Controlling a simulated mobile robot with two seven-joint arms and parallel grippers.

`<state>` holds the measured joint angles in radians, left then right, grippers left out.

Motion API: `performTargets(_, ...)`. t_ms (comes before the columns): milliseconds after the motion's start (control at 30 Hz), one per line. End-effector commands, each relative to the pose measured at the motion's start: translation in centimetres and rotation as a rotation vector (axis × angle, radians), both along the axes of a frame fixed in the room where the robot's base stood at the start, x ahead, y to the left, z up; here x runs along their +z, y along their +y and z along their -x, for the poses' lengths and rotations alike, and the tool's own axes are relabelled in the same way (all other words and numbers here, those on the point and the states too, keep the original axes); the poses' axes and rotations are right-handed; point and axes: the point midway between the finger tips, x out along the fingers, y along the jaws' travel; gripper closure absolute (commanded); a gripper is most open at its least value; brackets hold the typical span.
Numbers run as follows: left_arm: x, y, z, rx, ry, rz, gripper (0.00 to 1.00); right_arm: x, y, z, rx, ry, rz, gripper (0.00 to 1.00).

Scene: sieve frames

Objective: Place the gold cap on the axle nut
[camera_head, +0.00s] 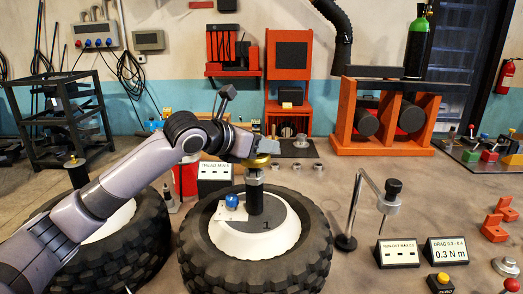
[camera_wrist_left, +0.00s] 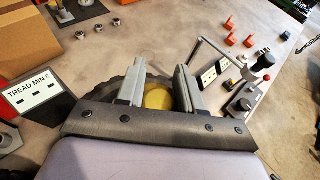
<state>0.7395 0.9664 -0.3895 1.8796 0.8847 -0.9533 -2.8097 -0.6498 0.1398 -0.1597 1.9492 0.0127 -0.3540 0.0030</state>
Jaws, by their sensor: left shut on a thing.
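My left gripper (camera_head: 264,148) is above the front tire (camera_head: 195,245), shut on the gold cap (camera_head: 256,162). In the left wrist view the gold cap (camera_wrist_left: 158,97) shows between the two fingers (camera_wrist_left: 160,84), partly hidden by them and the wrist plate. Below the cap a metal axle nut (camera_head: 253,178) stands on the dark hub post (camera_head: 268,204) of the tire marked 1. The cap is right over the nut; I cannot tell whether they touch. My right gripper is not in view.
A blue knob (camera_head: 232,201) sits on a white plate beside the post. A jointed gauge stand (camera_head: 347,241) rises to the right, near signs (camera_head: 397,253) and (camera_head: 446,250). A tread sign (camera_head: 215,172) stands behind. Another tire (camera_head: 130,255) lies left under my arm.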

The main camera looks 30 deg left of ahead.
Motion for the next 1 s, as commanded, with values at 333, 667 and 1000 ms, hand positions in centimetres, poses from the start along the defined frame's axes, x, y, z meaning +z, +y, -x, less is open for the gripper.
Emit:
performTargets(333,-1.7,0.0,0.0,0.001,-0.002,-0.001,0.96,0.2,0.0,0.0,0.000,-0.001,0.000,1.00)
performTargets(667,-2.3,0.0,0.0,0.001,-0.001,-0.001,0.96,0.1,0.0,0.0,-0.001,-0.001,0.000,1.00)
performTargets(1000,-3.0,0.0,0.0,0.001,0.000,0.000,0.54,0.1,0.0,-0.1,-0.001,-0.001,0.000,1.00)
